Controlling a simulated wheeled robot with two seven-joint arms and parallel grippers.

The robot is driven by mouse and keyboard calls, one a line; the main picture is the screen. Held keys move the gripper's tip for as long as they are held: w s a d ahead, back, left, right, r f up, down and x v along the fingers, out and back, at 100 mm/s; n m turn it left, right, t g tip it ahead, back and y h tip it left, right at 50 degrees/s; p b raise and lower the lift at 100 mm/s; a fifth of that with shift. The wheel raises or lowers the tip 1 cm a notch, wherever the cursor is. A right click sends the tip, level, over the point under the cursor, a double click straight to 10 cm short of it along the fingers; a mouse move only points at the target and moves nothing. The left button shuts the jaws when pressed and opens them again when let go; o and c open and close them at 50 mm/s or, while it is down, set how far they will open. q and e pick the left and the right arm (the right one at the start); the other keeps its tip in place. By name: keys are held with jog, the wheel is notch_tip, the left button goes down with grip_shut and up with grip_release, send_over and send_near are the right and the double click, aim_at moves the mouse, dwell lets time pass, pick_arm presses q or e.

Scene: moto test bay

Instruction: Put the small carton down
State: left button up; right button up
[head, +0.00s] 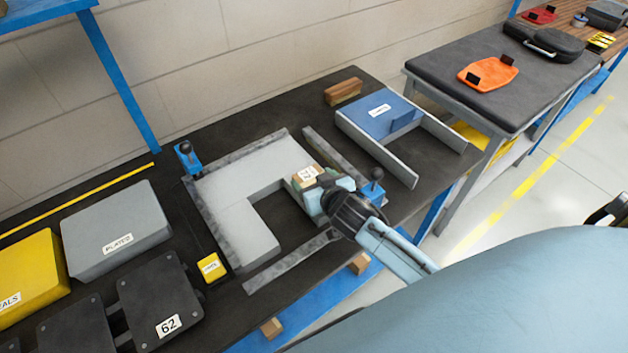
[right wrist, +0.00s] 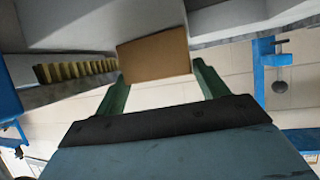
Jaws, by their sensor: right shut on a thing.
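The small carton (head: 306,174) is brown with a white label on top. My right gripper (head: 315,187) is shut on it, at the right arm of a pale grey U-shaped block (head: 238,185) inside a metal frame. In the right wrist view the carton (right wrist: 153,57) sits between the two green fingers of my right gripper (right wrist: 157,80). I cannot tell whether the carton touches the surface below. My left gripper is not in view.
Blue clamps with black knobs (head: 187,158) (head: 374,188) stand at the frame. A blue-floored tray (head: 378,112) with grey walls and a wooden brush (head: 343,91) lie behind. A yellow box (head: 211,267), a grey PLATES case (head: 117,231) and black plates (head: 160,301) fill the left.

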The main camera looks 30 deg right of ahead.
jog(key=shift+f, duration=0.15)
jog(key=o, duration=1.1)
jog(key=shift+s+r, duration=0.15)
jog(key=shift+r, duration=0.15)
jog(key=v, duration=1.1)
jog(key=shift+s+p, duration=0.25)
jog(key=shift+p, duration=0.05)
jog(key=shift+r, duration=0.1)
